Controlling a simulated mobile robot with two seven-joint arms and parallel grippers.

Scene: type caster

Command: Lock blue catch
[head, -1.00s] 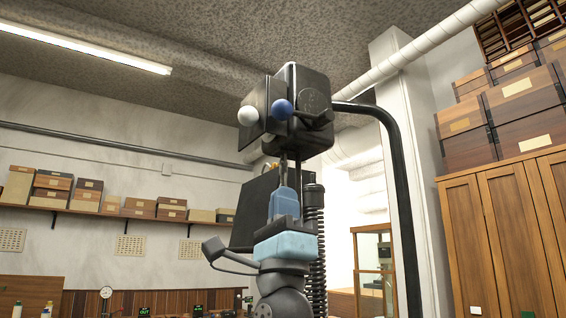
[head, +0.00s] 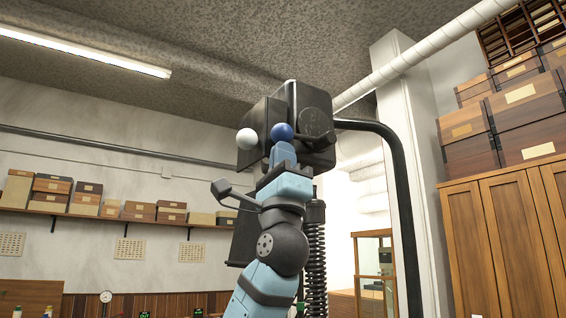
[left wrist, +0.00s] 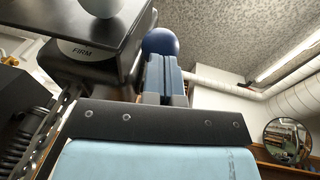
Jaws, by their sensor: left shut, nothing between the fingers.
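The blue ball knob (head: 282,131), which looks like the blue catch's handle, sits on the front of the dark machine head (head: 313,108), right of a white ball knob (head: 247,138). My left gripper (head: 287,149) is shut and empty, pointing up with its blue fingers right below the blue knob. In the left wrist view the blue ball (left wrist: 160,42) shows just beyond the fingertips (left wrist: 164,62). I cannot tell whether they touch it. The catch's mechanism behind the knob is hidden. My right gripper is not in view.
A dark plate with the white ball (left wrist: 100,6) and a collar marked "FIRM" (left wrist: 82,50) is close on the left in the wrist view. A curved black pipe (head: 398,170) and a coiled spring (head: 316,250) stand right of my arm. A wooden cabinet (head: 510,240) stands far right.

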